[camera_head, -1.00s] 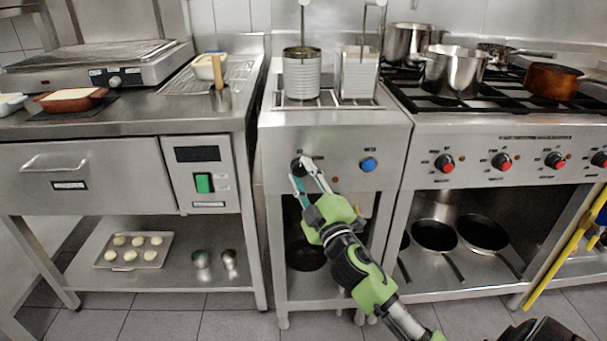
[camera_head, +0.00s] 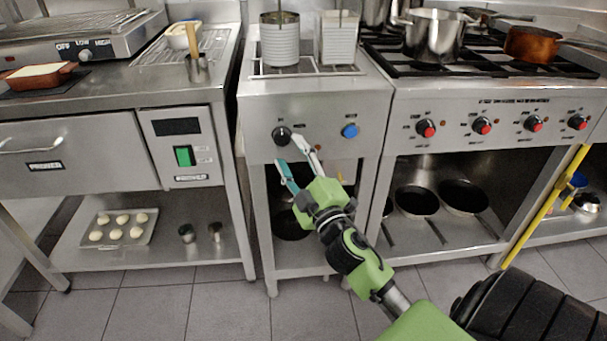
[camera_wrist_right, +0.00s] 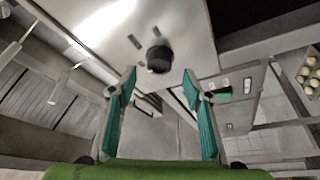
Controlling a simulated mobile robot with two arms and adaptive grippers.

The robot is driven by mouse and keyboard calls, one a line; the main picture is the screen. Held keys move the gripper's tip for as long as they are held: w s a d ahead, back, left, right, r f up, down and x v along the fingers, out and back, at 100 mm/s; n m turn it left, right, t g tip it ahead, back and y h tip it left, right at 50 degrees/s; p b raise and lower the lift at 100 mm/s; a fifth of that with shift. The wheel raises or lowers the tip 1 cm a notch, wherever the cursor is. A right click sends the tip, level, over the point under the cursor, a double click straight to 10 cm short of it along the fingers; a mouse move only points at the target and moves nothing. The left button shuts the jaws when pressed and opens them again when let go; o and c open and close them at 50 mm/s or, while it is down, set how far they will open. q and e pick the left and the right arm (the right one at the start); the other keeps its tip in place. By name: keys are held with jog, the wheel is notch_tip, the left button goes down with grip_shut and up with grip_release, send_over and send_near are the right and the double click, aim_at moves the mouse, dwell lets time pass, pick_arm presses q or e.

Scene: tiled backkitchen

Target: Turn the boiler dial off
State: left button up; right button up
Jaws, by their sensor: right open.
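The boiler (camera_head: 316,109) is a steel unit with two tall metal cans in its top. A black dial (camera_head: 282,136) and a blue knob (camera_head: 350,131) are on its front panel. My right gripper (camera_head: 292,158) is open and empty, with its fingertips just below and right of the black dial. In the right wrist view the black dial (camera_wrist_right: 159,59) is ahead of and above the open, teal-padded fingers (camera_wrist_right: 162,80), with a gap between. The dial's pointer setting is too small to read. My left gripper is not in view.
A stove with several red-centred knobs (camera_head: 481,126) stands to the right. A counter with a green switch (camera_head: 184,156) stands to the left. Below the boiler panel is an open shelf space. A yellow bar (camera_head: 546,205) slants at the far right.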

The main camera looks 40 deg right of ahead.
jog(key=v, duration=0.7)
jog(key=shift+s, duration=0.25)
jog(key=shift+f, duration=0.1)
